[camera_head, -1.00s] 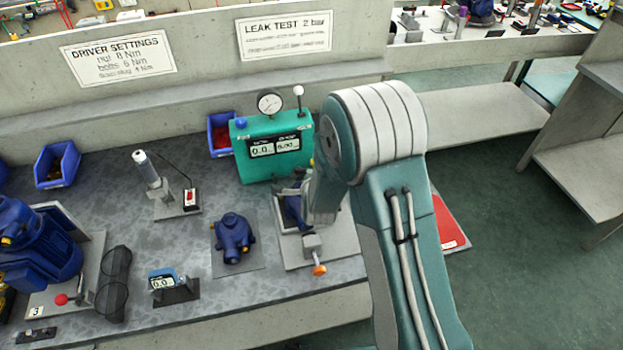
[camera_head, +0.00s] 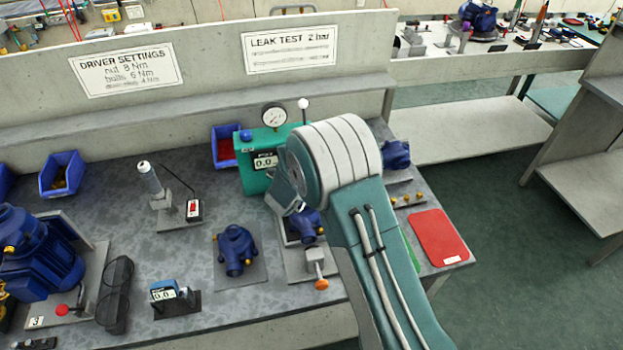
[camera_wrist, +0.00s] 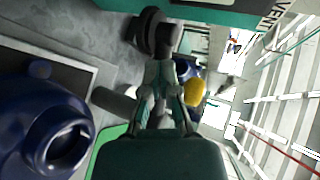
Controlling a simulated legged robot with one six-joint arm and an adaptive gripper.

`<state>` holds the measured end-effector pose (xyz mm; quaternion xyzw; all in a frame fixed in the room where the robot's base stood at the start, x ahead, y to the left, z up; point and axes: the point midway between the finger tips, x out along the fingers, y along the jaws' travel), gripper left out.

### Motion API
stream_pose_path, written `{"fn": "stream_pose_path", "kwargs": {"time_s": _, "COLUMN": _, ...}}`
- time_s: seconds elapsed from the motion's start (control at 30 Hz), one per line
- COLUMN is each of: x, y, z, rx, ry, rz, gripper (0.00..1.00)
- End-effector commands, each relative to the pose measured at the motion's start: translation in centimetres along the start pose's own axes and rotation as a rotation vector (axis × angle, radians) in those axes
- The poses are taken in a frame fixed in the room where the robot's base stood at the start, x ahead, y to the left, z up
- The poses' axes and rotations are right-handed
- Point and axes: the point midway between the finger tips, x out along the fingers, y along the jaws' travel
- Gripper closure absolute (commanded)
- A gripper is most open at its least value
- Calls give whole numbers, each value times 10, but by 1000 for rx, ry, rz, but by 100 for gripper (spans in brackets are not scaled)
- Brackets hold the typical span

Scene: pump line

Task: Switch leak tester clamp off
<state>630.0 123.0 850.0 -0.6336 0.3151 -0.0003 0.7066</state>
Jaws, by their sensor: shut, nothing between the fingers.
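The leak tester (camera_head: 256,184) is a teal box with a round gauge (camera_head: 274,116) on top and a display, partly hidden by my arm. In front of it a blue pump body (camera_head: 305,222) sits on a grey fixture plate, with a clamp that has an orange-tipped handle (camera_head: 321,284) toward the front. In the wrist view my gripper (camera_wrist: 166,78) is shut and empty. Its fingertips are close to a dark round part on a short stem (camera_wrist: 152,32); whether they touch I cannot tell. The teal tester edge (camera_wrist: 205,14) is above. My arm hides the gripper in the head view.
Another blue pump body (camera_head: 235,250) stands on a mat to the left, with a small display unit (camera_head: 172,297) in front. A red plate (camera_head: 437,238) lies at the right. A blue bin (camera_head: 225,146) is beside the tester.

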Motion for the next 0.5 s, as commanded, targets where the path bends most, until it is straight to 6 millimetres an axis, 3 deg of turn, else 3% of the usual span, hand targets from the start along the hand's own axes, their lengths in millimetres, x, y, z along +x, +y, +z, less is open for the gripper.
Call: {"fn": "stream_pose_path", "kwargs": {"time_s": 0.5, "x": 22, "y": -11, "z": -4, "rx": -1, "ry": -1, "rz": 0, "gripper": 100}}
